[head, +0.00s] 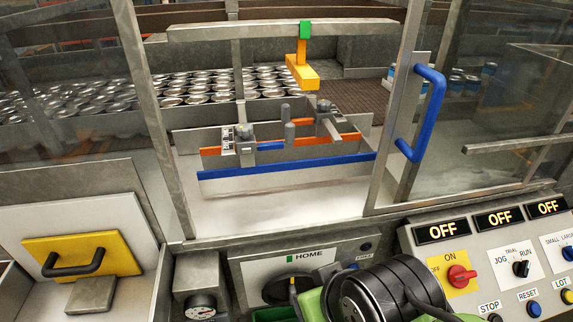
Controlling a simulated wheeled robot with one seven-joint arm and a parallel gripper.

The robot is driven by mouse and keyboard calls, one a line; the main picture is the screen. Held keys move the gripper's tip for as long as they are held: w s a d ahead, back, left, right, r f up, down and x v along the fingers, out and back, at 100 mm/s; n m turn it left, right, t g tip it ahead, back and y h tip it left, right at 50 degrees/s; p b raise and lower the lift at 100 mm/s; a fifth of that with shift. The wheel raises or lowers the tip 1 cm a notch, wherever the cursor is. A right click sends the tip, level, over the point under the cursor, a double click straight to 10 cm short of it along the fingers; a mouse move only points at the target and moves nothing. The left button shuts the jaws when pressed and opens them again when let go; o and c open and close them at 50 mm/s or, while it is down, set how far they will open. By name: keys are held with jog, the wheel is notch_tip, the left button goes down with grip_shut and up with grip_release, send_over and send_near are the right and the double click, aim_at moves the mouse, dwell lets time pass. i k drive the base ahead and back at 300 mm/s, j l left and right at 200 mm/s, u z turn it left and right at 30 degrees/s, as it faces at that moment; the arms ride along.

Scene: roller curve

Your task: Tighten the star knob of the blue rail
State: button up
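The blue rail (290,165) is a long bar along the top of a grey guide plate, behind the open window of the machine. An orange rail (320,140) runs roughly parallel behind it. A dark grey knob (243,131) sits on a clamp left of the middle, beside a white scale and a short blue piece. A second grey knob (323,106) sits farther back to the right, near an orange piece. Both knobs are small here, and I cannot tell how tight either is. My gripper is not in view; a green and black part, probably my arm, shows at the bottom.
A framed door with a blue handle (428,110) stands right of the opening. A yellow and green stop (303,65) hangs from the crossbar above. Many cans (200,88) stand behind.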

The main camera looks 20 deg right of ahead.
aim_at(245, 130)
jog(key=k+l+u, duration=0.85)
jog(key=k+l, duration=0.2)
jog(key=k+l+u, duration=0.25)
jog(key=k+u, duration=0.2)
jog(key=k, duration=0.2)
